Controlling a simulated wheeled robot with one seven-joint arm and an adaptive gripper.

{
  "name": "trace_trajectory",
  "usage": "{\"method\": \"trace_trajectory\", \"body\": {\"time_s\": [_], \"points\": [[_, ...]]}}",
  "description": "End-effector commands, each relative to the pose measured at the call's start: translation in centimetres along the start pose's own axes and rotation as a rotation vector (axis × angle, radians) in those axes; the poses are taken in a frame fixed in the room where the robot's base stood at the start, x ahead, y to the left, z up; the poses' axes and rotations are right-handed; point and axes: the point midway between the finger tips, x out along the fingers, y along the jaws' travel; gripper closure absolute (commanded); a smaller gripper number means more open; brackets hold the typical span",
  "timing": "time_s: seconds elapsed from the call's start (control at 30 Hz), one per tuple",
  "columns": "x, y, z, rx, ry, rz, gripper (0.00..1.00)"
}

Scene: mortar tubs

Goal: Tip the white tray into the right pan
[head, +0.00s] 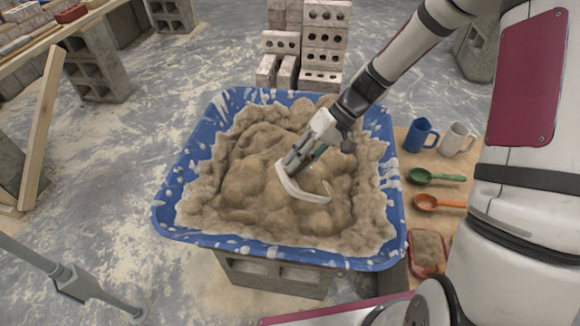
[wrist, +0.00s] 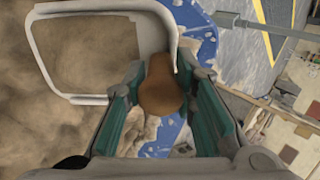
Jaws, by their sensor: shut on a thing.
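The white tray (head: 301,193) is in my gripper (head: 297,162) over the middle of the blue pan (head: 190,140). It looks tilted, and only a curved white edge shows in the head view. In the wrist view the tray's white rim (wrist: 38,50) rises from the jaws, with mortar colour inside its outline. I cannot tell whether that is in the tray or in the pan behind. My gripper (wrist: 163,100) is shut, with a smooth brown piece between its teal fingers. Lumpy mortar (head: 250,175) fills the pan. I see no second blue pan.
The pan stands on a concrete block (head: 270,275). A board at its right holds a blue mug (head: 416,137), a pale mug (head: 455,140), a green scoop (head: 425,177), an orange scoop (head: 430,202) and a red tray (head: 441,255) of mortar. Bricks (head: 322,45) are stacked behind.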

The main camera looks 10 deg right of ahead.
Motion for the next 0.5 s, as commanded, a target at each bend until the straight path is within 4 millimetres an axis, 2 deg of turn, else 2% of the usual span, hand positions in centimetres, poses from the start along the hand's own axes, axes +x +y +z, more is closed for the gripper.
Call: {"method": "trace_trajectory", "body": {"time_s": [0.2,0.5], "points": [[-2.1,1.5,-0.1,0.004,0.005,-0.158,1.00],[-4.0,2.7,-0.1,0.000,0.002,-0.311,1.00]]}}
